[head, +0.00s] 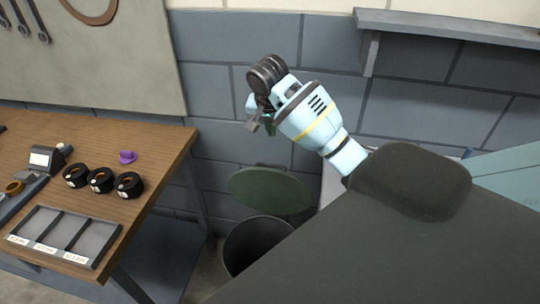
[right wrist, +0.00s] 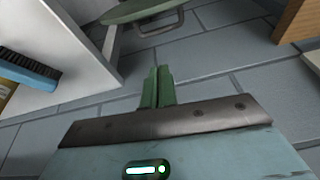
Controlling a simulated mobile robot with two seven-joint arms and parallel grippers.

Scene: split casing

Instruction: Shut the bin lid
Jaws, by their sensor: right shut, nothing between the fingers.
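The bin (head: 252,243) is a dark round bin on the floor, right of the workbench. Its green lid (head: 270,191) is open, raised and tilted back near the wall behind the bin's mouth. My right gripper (head: 256,125) is above the lid, in front of the wall, apart from it. In the right wrist view its green fingers (right wrist: 157,88) are together with nothing between them. That view also shows the green lid (right wrist: 136,9) at the top edge, partly cut off, with a grey handle (right wrist: 162,24). The bin's lower right is hidden by my body. My left gripper is not in view.
The wooden workbench (head: 165,160) on the left holds several black rings, a purple piece (head: 127,157) and a labelled tray (head: 107,246). A shelf (head: 450,27) juts from the wall at upper right. A white panel (right wrist: 75,50) and blue brush (right wrist: 28,68) show in the wrist view.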

